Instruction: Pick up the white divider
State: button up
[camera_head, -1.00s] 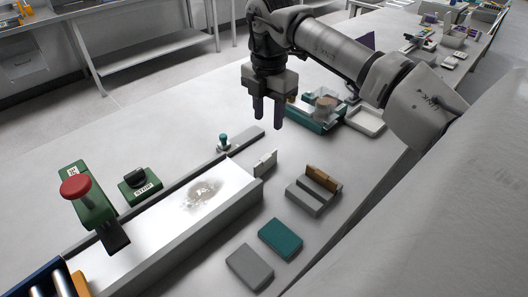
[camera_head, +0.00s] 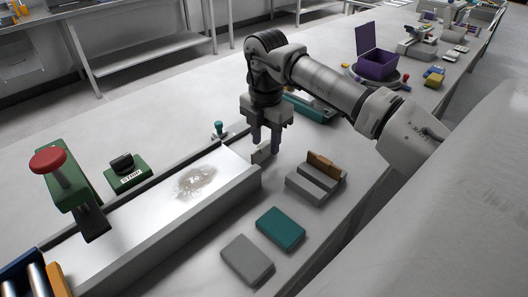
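The white divider (camera_head: 261,156) is a small thin plate. It stands upright beside the far right end of the metal-topped channel. My gripper (camera_head: 265,146) points straight down over it, with its two fingertips apart at the divider's upper part. The fingers hide some of the plate, and I cannot tell whether they touch it. The gripper looks open.
A grey slotted block with a brown plate (camera_head: 326,163) stands close to the right. A teal block (camera_head: 281,228) and a grey block (camera_head: 247,259) lie in front.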

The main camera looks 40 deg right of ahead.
grip_shut()
